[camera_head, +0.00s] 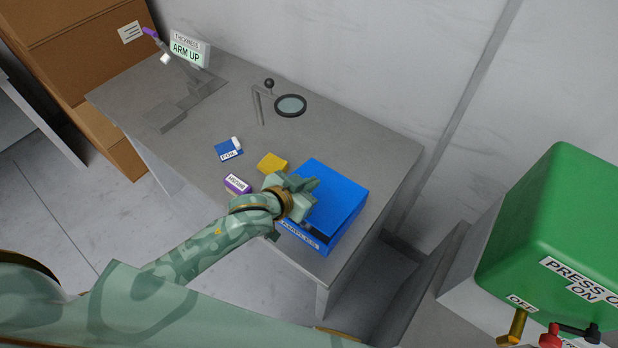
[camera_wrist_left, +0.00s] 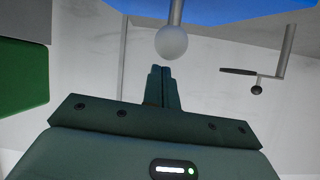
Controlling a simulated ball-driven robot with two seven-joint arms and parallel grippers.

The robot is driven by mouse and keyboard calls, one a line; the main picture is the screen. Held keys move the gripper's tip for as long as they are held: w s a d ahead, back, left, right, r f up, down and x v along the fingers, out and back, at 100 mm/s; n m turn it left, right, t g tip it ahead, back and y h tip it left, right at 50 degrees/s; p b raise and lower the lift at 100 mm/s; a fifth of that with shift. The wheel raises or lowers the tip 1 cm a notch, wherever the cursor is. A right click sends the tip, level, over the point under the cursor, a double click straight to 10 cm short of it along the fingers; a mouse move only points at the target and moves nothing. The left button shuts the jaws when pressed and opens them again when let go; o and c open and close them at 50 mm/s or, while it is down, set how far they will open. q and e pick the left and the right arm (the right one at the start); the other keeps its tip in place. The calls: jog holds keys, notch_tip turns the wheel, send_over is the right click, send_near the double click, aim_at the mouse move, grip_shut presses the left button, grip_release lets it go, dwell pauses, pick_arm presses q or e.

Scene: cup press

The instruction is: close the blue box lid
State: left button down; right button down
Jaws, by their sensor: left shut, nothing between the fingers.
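The blue box (camera_head: 304,238) stands near the right end of the grey table. Its blue lid (camera_head: 338,193) lies over the top, with a dark gap along the front edge, so it looks slightly raised there. My left gripper (camera_head: 301,184) is over the left side of the lid in the head view; contact cannot be told. In the left wrist view its fingers (camera_wrist_left: 162,77) are shut and empty. A pale ball (camera_wrist_left: 172,43) on a stem is just past the fingertips; I cannot tell what it belongs to. Blue surface (camera_wrist_left: 270,18) fills part of that view's top. My right gripper is out of view.
A yellow block (camera_head: 272,163), a purple-and-white box (camera_head: 237,184) and a blue packet (camera_head: 229,149) lie left of the lid. A magnifier stand (camera_head: 290,105) and a thickness gauge (camera_head: 190,50) stand farther back. A green press box (camera_head: 560,230) is at right.

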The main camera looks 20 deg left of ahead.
pick_arm(q)
jog(key=shift+s+a+f, duration=0.3)
jog(key=shift+s+f, duration=0.15)
jog(key=shift+s, duration=0.05)
jog(key=shift+t+h, duration=0.3)
jog(key=shift+t, duration=0.4)
jog(key=f+b, duration=0.1)
jog(key=s+f+b, duration=0.1)
jog(key=b, duration=0.1)
jog(key=f+b, duration=0.1)
jog(key=f, duration=0.1)
jog(key=shift+s+a, duration=0.3)
jog(key=shift+s, duration=0.1)
jog(key=shift+r, duration=0.25)
